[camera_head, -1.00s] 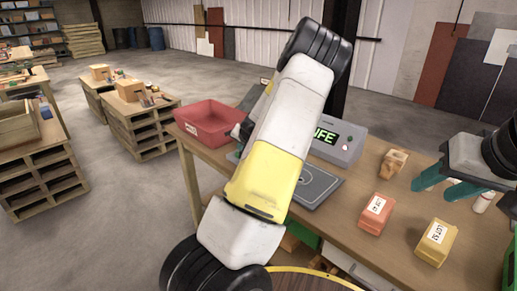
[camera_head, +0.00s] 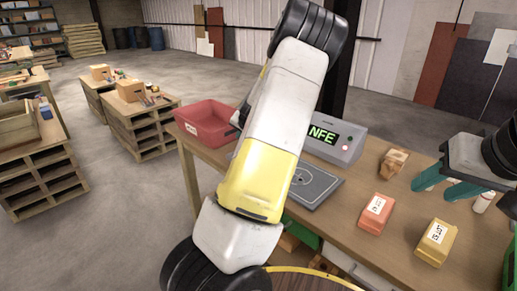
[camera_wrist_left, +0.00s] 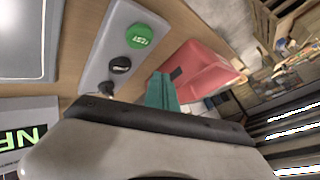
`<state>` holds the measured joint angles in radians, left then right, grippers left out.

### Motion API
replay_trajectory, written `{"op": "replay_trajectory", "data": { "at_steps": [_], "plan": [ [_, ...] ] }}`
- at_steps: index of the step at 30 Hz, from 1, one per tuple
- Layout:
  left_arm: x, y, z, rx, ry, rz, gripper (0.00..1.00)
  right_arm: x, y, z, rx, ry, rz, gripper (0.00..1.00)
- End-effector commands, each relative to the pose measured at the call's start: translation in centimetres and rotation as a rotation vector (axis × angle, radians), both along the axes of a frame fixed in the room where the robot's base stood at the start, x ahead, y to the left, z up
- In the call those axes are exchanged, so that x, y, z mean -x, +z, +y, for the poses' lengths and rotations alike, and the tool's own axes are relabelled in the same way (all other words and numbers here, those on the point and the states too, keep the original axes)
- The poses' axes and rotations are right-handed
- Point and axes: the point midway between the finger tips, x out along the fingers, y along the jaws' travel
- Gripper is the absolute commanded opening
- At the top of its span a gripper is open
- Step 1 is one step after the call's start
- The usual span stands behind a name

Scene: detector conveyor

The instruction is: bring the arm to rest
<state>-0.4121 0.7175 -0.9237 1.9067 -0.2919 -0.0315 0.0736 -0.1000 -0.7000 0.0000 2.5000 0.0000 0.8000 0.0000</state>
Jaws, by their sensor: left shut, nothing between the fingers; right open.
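My left arm (camera_head: 266,150), white and yellow, rises across the middle of the head view, in front of the workbench. Its gripper is hidden behind the arm there. In the left wrist view the teal fingers of my left gripper (camera_wrist_left: 161,92) are together and empty, above the bench between a grey button panel (camera_wrist_left: 118,55) and a red bin (camera_wrist_left: 197,72). My right gripper (camera_head: 448,186) is at the right of the head view, over the bench. Its teal fingers are apart and empty.
On the bench (camera_head: 335,228) are a display box (camera_head: 345,150) whose visible letters read "NFE", a dark grey pad (camera_head: 318,187), a brown block (camera_head: 393,162), a red box (camera_head: 375,213), a yellow box (camera_head: 436,242) and a small white bottle (camera_head: 483,202). Pallets (camera_head: 140,130) stand on the floor at left.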

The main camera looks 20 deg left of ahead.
Motion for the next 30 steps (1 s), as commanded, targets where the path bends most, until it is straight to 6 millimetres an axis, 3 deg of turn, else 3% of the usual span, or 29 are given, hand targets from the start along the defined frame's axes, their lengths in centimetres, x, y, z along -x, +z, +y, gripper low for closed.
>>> {"op": "replay_trajectory", "data": {
  "at_steps": [14, 18, 23, 30],
  "plan": [
    [0.1, 0.0, 0.0, 0.003, 0.002, 0.000, 0.00, 0.0, 0.0, 0.0, 0.000, 0.000, 0.000, 0.45],
    [1.2, 0.5, -0.9, 0.069, 0.027, -0.005, 0.00, 0.0, 0.0, 0.0, 0.000, 0.000, 0.000, 0.45],
    [4.7, 2.3, -4.4, 0.258, 0.074, -0.007, 0.00, 0.0, 0.0, 0.0, 0.000, 0.000, 0.000, 0.45],
    [11.4, 7.8, -12.4, 0.537, 0.055, 0.006, 0.00, 0.0, 0.0, 0.0, 0.000, 0.000, 0.000, 0.45]
  ]
}}
